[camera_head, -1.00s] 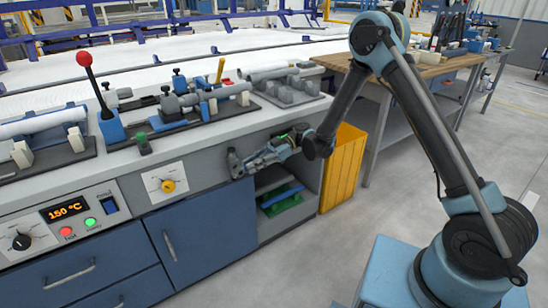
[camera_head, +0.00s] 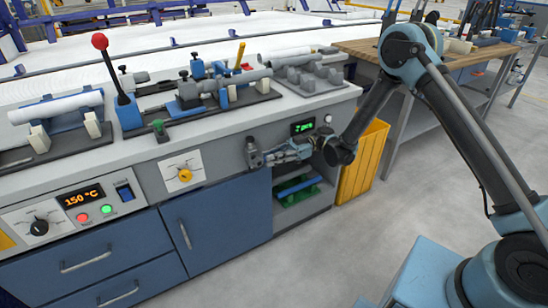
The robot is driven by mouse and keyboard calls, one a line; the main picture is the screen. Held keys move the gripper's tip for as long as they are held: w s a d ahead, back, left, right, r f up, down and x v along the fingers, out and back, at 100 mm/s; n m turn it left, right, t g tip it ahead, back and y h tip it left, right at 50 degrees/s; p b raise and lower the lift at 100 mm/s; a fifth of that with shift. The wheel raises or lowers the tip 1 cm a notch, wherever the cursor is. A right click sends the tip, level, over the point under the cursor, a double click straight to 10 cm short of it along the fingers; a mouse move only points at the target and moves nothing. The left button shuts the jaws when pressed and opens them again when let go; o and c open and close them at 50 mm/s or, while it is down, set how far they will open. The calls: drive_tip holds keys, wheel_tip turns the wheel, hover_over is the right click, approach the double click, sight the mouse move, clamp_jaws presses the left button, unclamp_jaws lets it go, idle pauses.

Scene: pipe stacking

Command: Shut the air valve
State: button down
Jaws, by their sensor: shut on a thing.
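A small dark grey fitting (camera_head: 253,153), which looks like the air valve, sticks out from the grey front panel of the bench, right of the yellow knob. My gripper (camera_head: 268,156) reaches it from the right and is shut on it at its right side. The fingers hide part of the fitting, so its exact handle angle is hard to tell. A small dark display (camera_head: 303,127) with green characters sits on the panel just above my wrist; the characters are too small to read surely.
A white plate with a yellow knob (camera_head: 185,175) is left of the fitting. Blue cabinet doors (camera_head: 225,222) and an open shelf (camera_head: 298,192) lie below. A yellow bin (camera_head: 362,160) stands right of my wrist. A red-ball lever (camera_head: 100,42) and pipe clamps stand on the bench top.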

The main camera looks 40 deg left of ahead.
drive_tip(key=c, duration=1.7)
unclamp_jaws()
drive_tip(key=shift+w, duration=0.2)
drive_tip(key=shift+o, duration=0.2)
drive_tip(key=v, duration=1.2)
